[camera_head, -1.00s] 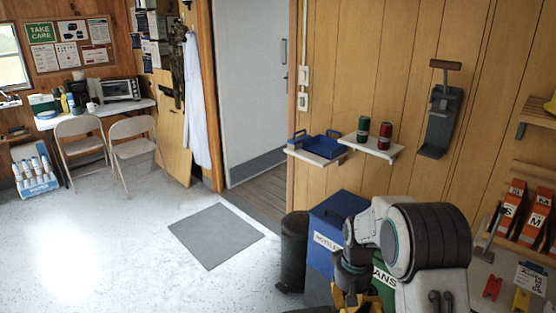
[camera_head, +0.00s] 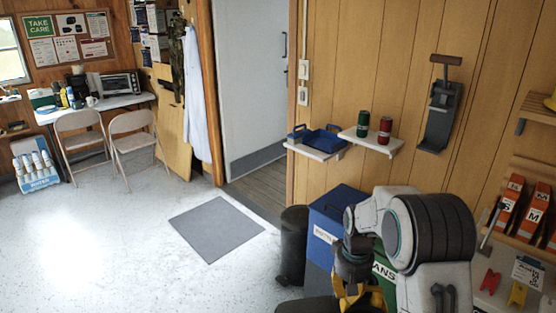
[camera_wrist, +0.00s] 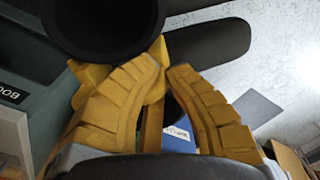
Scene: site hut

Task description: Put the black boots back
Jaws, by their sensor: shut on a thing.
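The black boots show in the wrist view as a round dark shaft opening (camera_wrist: 105,22) at the top, with long dark foot parts (camera_wrist: 212,50) to its right. My gripper (camera_wrist: 160,70), with yellow ribbed fingers, is shut on the boots. In the head view, my gripper (camera_head: 352,298) is at the bottom edge, and part of a dark boot (camera_head: 305,305) sticks out to its left. The rest of the boots is hidden by my arm or cut off. A grey-green box (camera_wrist: 18,130) with a label starting "BOO" stands at the left of the wrist view.
A blue bin (camera_head: 325,235), a green bin (camera_head: 388,290) and a black bin (camera_head: 293,240) stand by the wall. A grey mat (camera_head: 215,230) lies on open floor. Folding chairs (camera_head: 130,140) stand far left.

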